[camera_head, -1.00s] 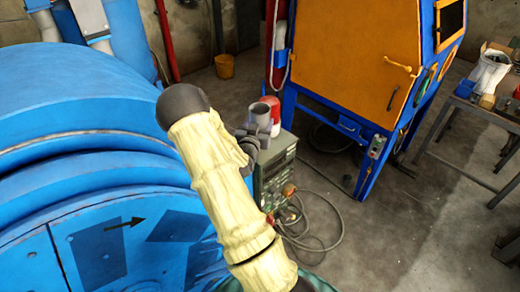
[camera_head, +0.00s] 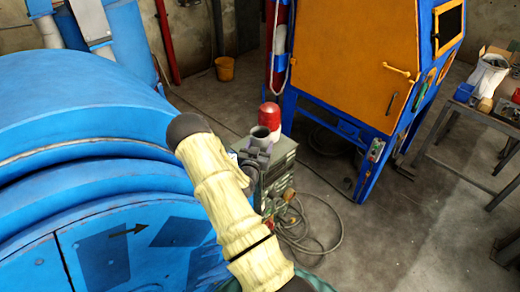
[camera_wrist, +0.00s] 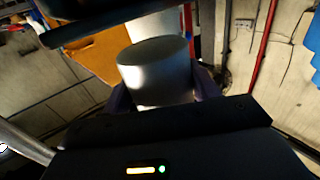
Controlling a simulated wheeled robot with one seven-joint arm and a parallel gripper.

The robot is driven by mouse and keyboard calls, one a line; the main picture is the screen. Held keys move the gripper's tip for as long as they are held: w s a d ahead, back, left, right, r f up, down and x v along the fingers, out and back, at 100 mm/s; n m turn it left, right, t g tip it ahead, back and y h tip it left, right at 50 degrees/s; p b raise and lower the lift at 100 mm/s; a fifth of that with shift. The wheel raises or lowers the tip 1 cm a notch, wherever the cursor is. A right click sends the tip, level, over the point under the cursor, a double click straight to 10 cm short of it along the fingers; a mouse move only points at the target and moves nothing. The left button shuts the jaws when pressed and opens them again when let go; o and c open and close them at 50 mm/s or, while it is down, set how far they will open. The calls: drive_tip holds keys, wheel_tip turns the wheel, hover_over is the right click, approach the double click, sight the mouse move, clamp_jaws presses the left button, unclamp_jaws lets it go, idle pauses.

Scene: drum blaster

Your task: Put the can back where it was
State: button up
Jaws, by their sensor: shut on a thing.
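A plain grey can (camera_wrist: 158,68) sits between my fingers in the wrist view. In the picture, the can overlaps the top of a grey-green machine box (camera_head: 282,172). I cannot tell whether the can's bottom touches the box, because my gripper hides it.
A large blue drum machine (camera_head: 80,130) fills the left. An orange and blue cabinet (camera_head: 355,70) stands behind to the right. Cables (camera_head: 325,235) lie on the floor beside the box.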

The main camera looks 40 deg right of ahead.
wheel_tip(320, 180, down, 2)
drive_tip(key=shift+f+p, duration=0.25)
drive_tip(key=shift+p, duration=0.1)
drive_tip(key=shift+f, duration=0.15)
drive_tip(key=o, duration=1.1)
drive_tip(key=shift+w+r, duration=0.1)
drive_tip(key=shift+r, duration=0.1)
drive_tip(key=b+v, duration=0.6)
drive_tip(key=v, duration=0.6)
